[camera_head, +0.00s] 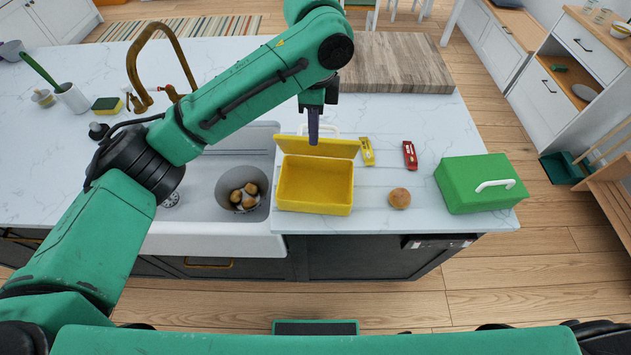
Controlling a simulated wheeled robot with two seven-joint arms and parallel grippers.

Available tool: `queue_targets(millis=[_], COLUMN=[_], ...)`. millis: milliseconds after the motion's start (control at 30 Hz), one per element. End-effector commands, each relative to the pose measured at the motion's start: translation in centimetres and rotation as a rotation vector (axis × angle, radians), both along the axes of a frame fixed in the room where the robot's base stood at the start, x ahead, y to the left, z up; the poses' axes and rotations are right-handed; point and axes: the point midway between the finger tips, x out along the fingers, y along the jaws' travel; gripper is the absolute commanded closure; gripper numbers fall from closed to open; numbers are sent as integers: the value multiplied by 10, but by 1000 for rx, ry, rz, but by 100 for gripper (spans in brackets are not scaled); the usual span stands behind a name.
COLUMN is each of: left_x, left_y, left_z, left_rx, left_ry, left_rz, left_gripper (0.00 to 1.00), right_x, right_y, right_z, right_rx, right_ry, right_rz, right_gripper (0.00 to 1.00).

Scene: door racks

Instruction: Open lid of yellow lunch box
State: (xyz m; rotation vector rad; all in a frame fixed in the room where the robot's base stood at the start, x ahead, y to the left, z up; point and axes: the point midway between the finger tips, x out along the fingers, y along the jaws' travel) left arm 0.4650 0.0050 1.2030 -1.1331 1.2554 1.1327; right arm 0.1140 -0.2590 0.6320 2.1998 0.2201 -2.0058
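The yellow lunch box (315,188) stands on the white marble counter to the right of the sink. Its lid (320,146) is swung up and tilted back along the far side, and the inside of the box looks empty. A white handle shows behind the lid. My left gripper (313,139) points down at the upper edge of the lid, overlapping it in the picture. I cannot tell whether it touches the lid. Its fingers are seen edge-on, so any gap between them is hidden. My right gripper is not in view.
A closed green lunch box (474,182) stands at the right counter edge. A bun (399,198), a yellow packet (367,151) and a red packet (410,155) lie between the boxes. A bowl of round food (243,194) sits in the sink (199,191). A wooden board (400,65) lies behind.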

Motion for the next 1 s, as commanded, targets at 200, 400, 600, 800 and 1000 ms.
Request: queue_targets(millis=[200,400,600,800,1000], left_x=[-2,-2,-2,-2,-1], left_y=[0,0,0,0,0], left_z=[-11,-32,-52,-71,-76], left_rx=[0,1,0,0,1], left_ry=[2,2,3,3,0], left_rz=[0,0,-1,-1,-1], left_gripper=[100,100,100,100,100], right_x=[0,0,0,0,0], right_y=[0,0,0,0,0], right_z=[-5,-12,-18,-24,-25], right_rx=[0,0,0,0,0], right_ry=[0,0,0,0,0], right_rz=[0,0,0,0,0], right_gripper=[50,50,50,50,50])
